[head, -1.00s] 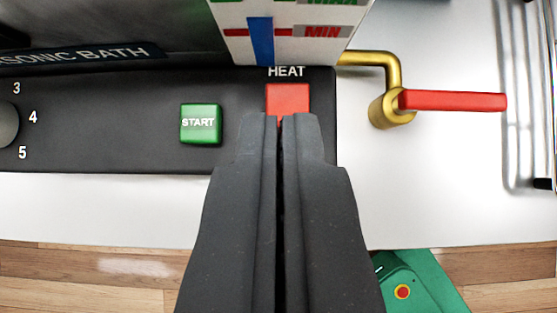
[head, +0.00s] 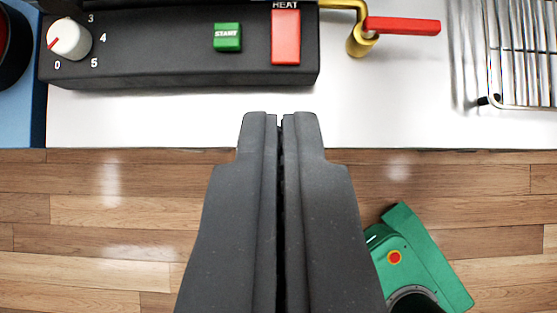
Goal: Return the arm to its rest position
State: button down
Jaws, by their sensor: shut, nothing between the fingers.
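My gripper (head: 280,120) is shut and empty, pointing up the picture from the bottom centre. Its fingertips show over the front strip of the white bench top (head: 180,122), apart from the black control box (head: 170,68) above them. The box carries a red HEAT switch (head: 286,38), a green START button (head: 227,37) and a white dial (head: 69,39) with a red mark. The fingers touch none of these.
A brass valve with a red lever (head: 402,25) stands right of the box. A wire rack (head: 525,50) is at the upper right. A blue surface with a dark round thing (head: 12,50) is at the left edge. Wooden floor (head: 90,225) lies below the bench edge. Green machine parts (head: 425,255) show lower right.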

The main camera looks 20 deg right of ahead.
jog(key=s+d+r+n+t+y, duration=0.1)
jog(key=s+d+r+n+t, duration=0.15)
jog(key=r, duration=0.95)
jog(key=s+d+r+n+t+y, duration=0.1)
jog(key=s+r+t+y, duration=0.15)
jog(key=r, duration=0.95)
jog(key=s+d+r+n+t, duration=0.1)
jog(key=s+r+n+t, duration=0.1)
jog(key=s+r, duration=0.4)
jog(key=s+d+r+n+t+y, duration=0.1)
jog(key=s+r+t, duration=0.1)
jog(key=s+r, duration=0.5)
notch_tip(320, 180, up, 5)
jog(key=shift+d+r+n, duration=0.15)
jog(key=shift+d+n, duration=0.2)
